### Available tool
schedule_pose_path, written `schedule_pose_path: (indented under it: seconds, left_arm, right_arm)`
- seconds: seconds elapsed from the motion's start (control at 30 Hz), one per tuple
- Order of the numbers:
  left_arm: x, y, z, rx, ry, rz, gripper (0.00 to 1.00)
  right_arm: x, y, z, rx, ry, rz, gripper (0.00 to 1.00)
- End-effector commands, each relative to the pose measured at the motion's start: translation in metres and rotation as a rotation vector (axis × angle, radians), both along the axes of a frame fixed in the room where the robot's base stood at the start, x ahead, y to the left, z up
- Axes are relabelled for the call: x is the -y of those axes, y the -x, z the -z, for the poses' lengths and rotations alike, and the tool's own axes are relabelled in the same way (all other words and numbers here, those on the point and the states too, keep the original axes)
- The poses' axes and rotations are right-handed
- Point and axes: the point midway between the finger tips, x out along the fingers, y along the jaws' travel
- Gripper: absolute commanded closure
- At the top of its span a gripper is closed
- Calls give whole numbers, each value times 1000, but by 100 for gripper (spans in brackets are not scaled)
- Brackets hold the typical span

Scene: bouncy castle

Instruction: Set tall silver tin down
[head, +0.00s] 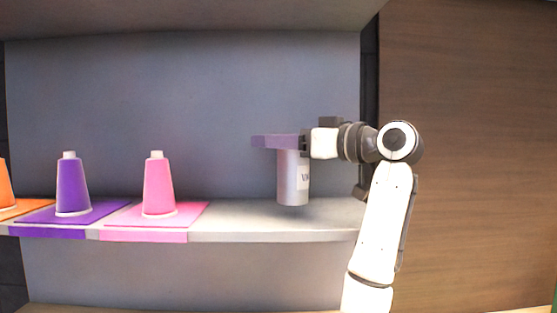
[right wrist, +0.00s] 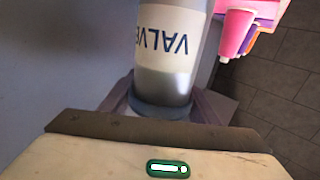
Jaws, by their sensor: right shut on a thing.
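The tall silver tin (head: 291,185) is upright above the right part of the shelf (head: 245,219). My right gripper (head: 277,142) is shut on the tin near its top, reaching in from the right. In the right wrist view the tin (right wrist: 165,85) shows upside down, with a pale label reading "VALVE" and a dark band between the fingers of the right gripper (right wrist: 162,108). The tin's bottom is at or just above the shelf top; I cannot tell whether it touches. My left gripper is not in view.
A pink cone (head: 158,188) on a pink mat (head: 187,214) stands left of the tin, with a purple cone (head: 72,185) and an orange cone (head: 3,186) farther left. Bare shelf lies around the tin. A grey back panel (head: 200,100) stands behind; a wooden panel (head: 470,150) is at right.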

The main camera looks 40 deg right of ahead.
Motion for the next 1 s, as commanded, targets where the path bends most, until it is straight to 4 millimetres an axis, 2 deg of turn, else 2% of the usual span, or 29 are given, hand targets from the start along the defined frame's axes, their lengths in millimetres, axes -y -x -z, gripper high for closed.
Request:
schedule_pose_path:
  seconds: [0.1, 0.2, 0.5, 0.53, 0.63, 1.0]
  left_arm:
    - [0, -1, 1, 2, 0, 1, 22]
    - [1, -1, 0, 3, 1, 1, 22]
    - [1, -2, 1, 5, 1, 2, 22]
    - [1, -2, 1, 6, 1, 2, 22]
    - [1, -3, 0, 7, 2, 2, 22]
    - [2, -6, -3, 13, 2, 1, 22]
  right_arm:
    - [-1, -1, 19, -1, -3, -1, 82]
    - [-1, 0, 30, -1, -1, -1, 82]
    - [0, 0, 32, 0, 0, 1, 82]
    - [0, 0, 33, -2, 0, 0, 43]
    - [0, 0, 32, -2, 0, 0, 26]
    - [1, 2, 30, -1, 0, 1, 26]
